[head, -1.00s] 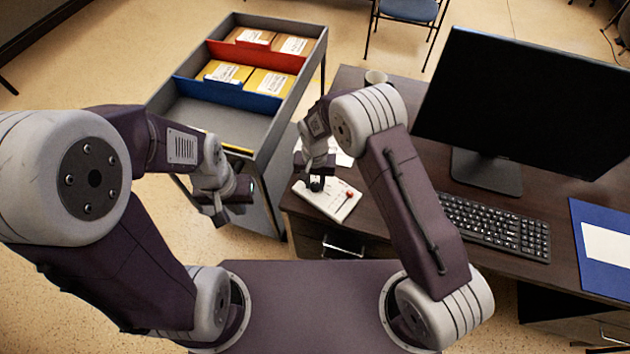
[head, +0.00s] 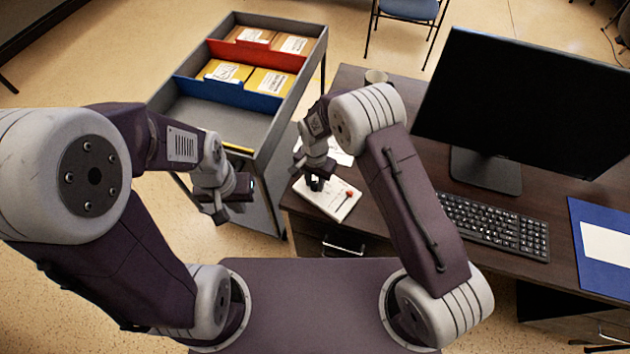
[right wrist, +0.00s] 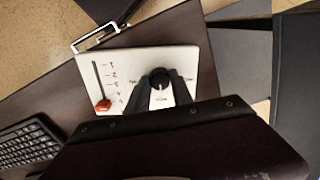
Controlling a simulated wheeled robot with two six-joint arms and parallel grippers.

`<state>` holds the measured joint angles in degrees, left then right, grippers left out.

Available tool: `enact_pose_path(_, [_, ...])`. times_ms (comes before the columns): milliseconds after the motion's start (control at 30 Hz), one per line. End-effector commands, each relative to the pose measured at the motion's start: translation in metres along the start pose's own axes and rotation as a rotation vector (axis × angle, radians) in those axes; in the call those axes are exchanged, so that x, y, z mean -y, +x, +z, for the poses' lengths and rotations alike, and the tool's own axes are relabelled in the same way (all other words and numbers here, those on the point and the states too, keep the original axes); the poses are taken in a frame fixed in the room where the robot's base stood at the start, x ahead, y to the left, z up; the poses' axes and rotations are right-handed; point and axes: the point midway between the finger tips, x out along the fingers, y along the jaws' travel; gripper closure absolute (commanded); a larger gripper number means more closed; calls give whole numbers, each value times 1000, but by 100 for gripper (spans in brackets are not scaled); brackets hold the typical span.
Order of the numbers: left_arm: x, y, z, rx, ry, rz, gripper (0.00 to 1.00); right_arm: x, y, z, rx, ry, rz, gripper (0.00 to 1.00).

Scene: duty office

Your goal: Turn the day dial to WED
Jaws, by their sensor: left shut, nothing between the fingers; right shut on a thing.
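A white panel (head: 345,203) lies on the desk near its left front corner; it also shows in the right wrist view (right wrist: 132,62). On it is a round black dial (right wrist: 160,76) with small labels around it, too small to read. My right gripper (head: 316,184) points down at the panel. In the right wrist view its fingers (right wrist: 160,86) are shut on the dial, one on each side. A light pointer line seems to show on the knob, but I cannot tell which day it marks. My left gripper (head: 222,210) is shut and empty, left of the desk.
The panel also has a slider with a red knob (right wrist: 103,105) and numbers beside it. A keyboard (head: 495,225), monitor (head: 520,105) and blue folder (head: 603,240) are to the right on the desk. A grey trolley (head: 215,112) with envelopes stands at left.

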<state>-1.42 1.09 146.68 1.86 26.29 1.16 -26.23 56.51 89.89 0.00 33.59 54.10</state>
Motion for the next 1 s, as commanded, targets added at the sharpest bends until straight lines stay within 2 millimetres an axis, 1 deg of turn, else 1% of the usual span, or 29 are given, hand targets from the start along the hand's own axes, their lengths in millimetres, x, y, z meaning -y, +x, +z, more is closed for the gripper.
enact_pose_path(167, [0,0,0,0,0,0,100,0,0,0,0,-1,-1,100])
enact_pose_path(200, [0,0,0,0,0,0,100,0,0,0,0,-1,0,70])
enact_pose_path(267, [0,0,0,0,0,0,100,0,0,0,0,-1,0,53])
enact_pose_path(300, [0,0,0,0,0,0,100,0,0,0,0,-1,0,51])
enact_pose_path(567, [0,0,0,0,0,0,100,0,-1,0,0,-2,0,51])
enact_pose_path(633, [0,0,0,0,0,0,100,0,-5,0,-1,-2,-2,51])
enact_pose_path(733, [0,1,0,0,0,0,100,1,-24,-1,-3,-2,-4,51])
enact_pose_path(900, [0,2,0,0,0,0,100,1,-62,-1,-3,-2,-4,51])
enact_pose_path(1000, [0,2,0,0,0,0,100,1,-79,0,-2,-2,-3,51])
